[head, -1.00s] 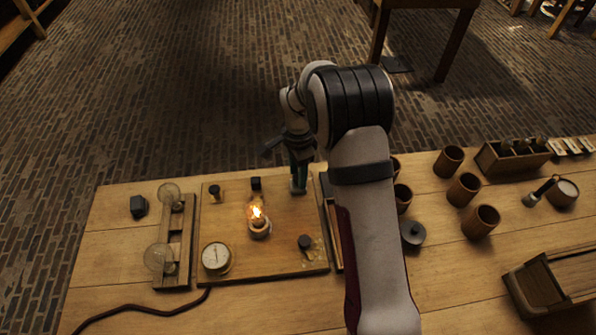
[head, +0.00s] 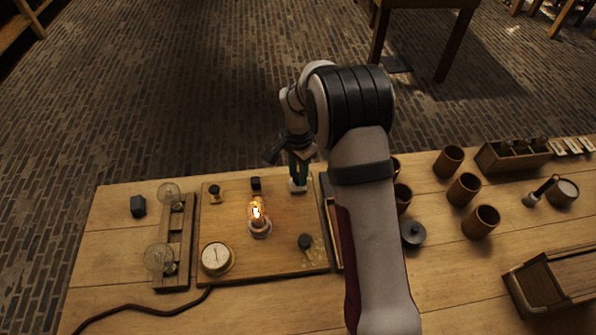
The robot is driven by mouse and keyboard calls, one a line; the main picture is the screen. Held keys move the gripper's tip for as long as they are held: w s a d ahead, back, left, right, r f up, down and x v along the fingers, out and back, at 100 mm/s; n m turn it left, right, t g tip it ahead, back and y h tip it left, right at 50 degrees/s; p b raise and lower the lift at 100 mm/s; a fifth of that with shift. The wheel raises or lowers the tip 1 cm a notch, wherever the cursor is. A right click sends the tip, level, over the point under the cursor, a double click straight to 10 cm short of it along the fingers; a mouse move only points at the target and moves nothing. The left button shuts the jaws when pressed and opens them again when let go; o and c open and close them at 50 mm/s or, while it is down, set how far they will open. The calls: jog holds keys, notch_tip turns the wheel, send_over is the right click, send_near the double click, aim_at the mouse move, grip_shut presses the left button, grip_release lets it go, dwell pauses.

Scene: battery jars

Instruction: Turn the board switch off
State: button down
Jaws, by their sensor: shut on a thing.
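The wooden board (head: 278,262) lies on the table and carries a glowing bulb (head: 257,217), a round dial meter (head: 216,257) and several dark terminals. My gripper (head: 299,183) points down at the board's far right corner. Its fingers are shut on a small part there, which I take to be the board switch (head: 298,189). The fingers cover most of the switch, so its lever position cannot be told. The bulb is lit.
A rack with two clear bulbs (head: 167,195) stands left of the board. Several brown jars (head: 463,188), a dark lid (head: 412,233) and wooden boxes (head: 512,158) are on the right. A dark cable (head: 140,309) runs along the front left. My arm hides part of the table.

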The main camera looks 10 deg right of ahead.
jog(key=n, duration=0.4)
jog(key=shift+n, duration=2.6)
jog(key=c, duration=0.6)
grip_release()
notch_tip(320, 180, up, 16)
